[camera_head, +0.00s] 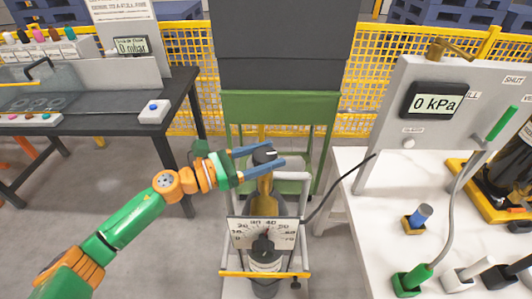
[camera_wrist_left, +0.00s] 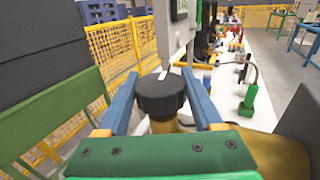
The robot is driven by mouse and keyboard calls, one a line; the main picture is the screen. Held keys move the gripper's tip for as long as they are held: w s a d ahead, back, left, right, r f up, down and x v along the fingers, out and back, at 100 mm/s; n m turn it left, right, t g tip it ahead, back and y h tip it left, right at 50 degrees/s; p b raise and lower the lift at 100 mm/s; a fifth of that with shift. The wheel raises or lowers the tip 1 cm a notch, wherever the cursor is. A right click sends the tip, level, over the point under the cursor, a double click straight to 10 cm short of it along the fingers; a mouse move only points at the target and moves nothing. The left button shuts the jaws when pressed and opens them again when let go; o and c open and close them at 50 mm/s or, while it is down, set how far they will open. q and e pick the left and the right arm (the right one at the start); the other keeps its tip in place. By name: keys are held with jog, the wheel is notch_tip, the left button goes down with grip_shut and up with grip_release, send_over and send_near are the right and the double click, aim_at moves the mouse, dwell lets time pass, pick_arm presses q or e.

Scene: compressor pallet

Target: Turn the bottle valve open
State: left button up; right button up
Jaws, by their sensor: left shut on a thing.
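My right gripper is not in view.
A white bench (camera_head: 350,235) on the right carries a panel with a "0 kPa" display (camera_head: 434,103), a green lever and several plugs. A dark table (camera_head: 130,115) stands at the left. A yellow mesh fence (camera_head: 190,115) runs behind. A black hose runs from the bottle to the panel.

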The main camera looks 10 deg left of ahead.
pick_arm(q)
jog(key=n+t+y+p, duration=0.1)
jog(key=p, duration=0.1)
jog(key=n+t+y+p, duration=0.2)
jog(key=shift+r+t+y, duration=0.3)
jog(key=shift+r, duration=0.05)
jog(key=shift+f+n+t+y+p, duration=0.15)
jog(key=shift+n+t+y+p, duration=0.15)
jog(key=shift+n+y+p, duration=0.1)
jog(key=shift+f, duration=0.25)
jog(key=o, duration=1.4)
jog(key=shift+w, duration=0.1)
jog(key=shift+c, duration=0.2)
